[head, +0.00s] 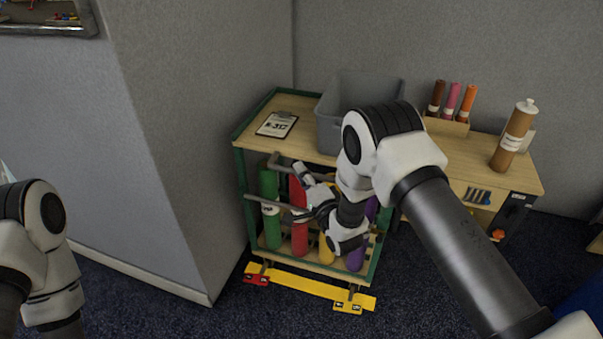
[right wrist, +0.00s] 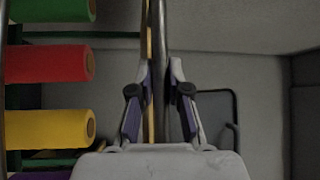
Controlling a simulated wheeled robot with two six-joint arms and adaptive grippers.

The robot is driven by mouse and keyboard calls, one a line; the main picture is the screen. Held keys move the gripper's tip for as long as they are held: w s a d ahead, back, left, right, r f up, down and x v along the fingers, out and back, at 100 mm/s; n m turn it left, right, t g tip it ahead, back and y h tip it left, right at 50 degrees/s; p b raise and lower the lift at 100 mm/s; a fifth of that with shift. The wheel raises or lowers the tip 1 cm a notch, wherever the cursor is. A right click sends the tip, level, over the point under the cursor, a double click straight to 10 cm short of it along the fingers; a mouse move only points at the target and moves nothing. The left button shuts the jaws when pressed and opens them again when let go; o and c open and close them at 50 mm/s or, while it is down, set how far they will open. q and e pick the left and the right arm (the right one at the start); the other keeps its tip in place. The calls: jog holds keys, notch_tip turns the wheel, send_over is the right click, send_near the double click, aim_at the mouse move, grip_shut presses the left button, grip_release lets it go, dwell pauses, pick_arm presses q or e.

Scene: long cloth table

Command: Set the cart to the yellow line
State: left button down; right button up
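The cart (head: 239,175) has a green frame and holds upright green, red, yellow and purple rolls. It stands against the grey wall. The yellow line (head: 315,288) lies on the dark carpet along its front, close to its wheels. My right gripper (head: 303,192) is at the cart's front, by its upper rails. In the right wrist view, a grey bar (right wrist: 160,40) runs between its fingers (right wrist: 160,75), which look apart with gaps beside it. My left arm shows at the left edge; its gripper is out of view.
A grey bin (head: 335,120) and a clipboard (head: 277,124) are on top. A desk (head: 520,178) with coloured tubes (head: 452,99) and a brown bottle (head: 513,135) stands to the right. A grey wall corner (head: 175,150) borders the left.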

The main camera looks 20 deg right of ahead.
jog(key=shift+o, duration=1.4)
jog(key=v, duration=1.2)
jog(key=s+d+f+n+g+h, duration=0.3)
jog(key=s+f+n+g, duration=0.2)
jog(key=s+f+g, duration=0.9)
jog(key=s+d+f+n+g+h, duration=0.1)
jog(key=s+f+n+g, duration=0.25)
jog(key=s, duration=0.55)
jog(key=s+f+n+g, duration=0.25)
jog(key=s+n, duration=0.25)
jog(key=s, duration=0.4)
notch_tip(320, 180, up, 20)
jog(key=p, duration=2)
jog(key=shift+d+t+p, duration=0.2)
jog(key=shift+t+p, duration=0.1)
jog(key=shift+t, duration=0.1)
